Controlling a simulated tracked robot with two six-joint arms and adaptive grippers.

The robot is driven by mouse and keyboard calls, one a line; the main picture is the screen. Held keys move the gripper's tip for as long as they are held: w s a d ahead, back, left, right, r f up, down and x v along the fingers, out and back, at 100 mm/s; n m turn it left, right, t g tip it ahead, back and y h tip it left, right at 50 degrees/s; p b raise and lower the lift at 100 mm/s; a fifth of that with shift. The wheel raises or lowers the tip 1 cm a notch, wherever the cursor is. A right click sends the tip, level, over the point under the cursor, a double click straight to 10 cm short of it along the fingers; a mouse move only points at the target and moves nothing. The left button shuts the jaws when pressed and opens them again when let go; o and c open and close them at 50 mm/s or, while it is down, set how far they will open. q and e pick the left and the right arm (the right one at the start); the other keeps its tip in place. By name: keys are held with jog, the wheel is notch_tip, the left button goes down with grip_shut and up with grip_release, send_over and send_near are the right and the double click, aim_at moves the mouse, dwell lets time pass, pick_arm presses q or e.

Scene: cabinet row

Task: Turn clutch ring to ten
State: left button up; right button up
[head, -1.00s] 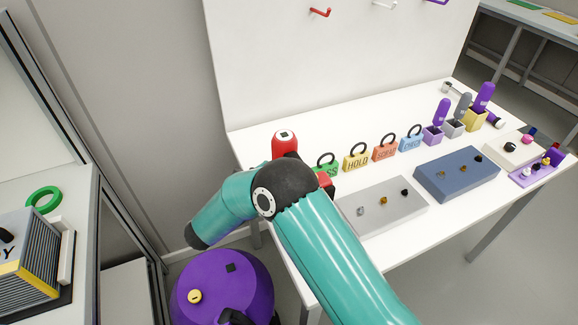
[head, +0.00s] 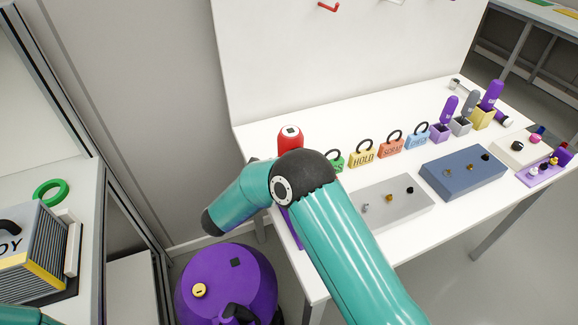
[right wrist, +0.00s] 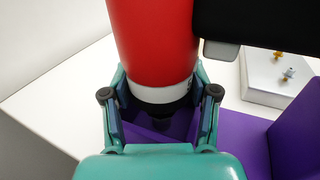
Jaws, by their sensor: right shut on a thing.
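The red hand tool (head: 290,140) stands upright at the left end of the white table, its lower part hidden by my right arm in the head view. In the right wrist view its red body (right wrist: 155,40) fills the top middle, with a white ring (right wrist: 162,95) and a black neck below, above a purple holder (right wrist: 245,128). My right gripper (right wrist: 161,90) has its fingers on either side of the white ring and is shut on it. My left gripper is not in view.
Tag cards such as the HOLD card (head: 362,158), a grey tray (head: 385,215) and a blue tray (head: 462,173) stand to the right. A purple rounded machine (head: 228,285) is below the table's left end.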

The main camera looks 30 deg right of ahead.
jog(key=shift+n+t+y+b, duration=0.35)
jog(key=shift+n+t+y, duration=0.45)
jog(key=shift+n+t, duration=0.55)
jog(key=shift+n+t+y+b, duration=0.55)
jog(key=shift+n+t+y, duration=0.45)
jog(key=shift+t, duration=0.55)
jog(key=o, duration=1.2)
jog(key=shift+c, duration=0.2)
jog(key=v, duration=1.2)
jog(key=shift+f, duration=0.1)
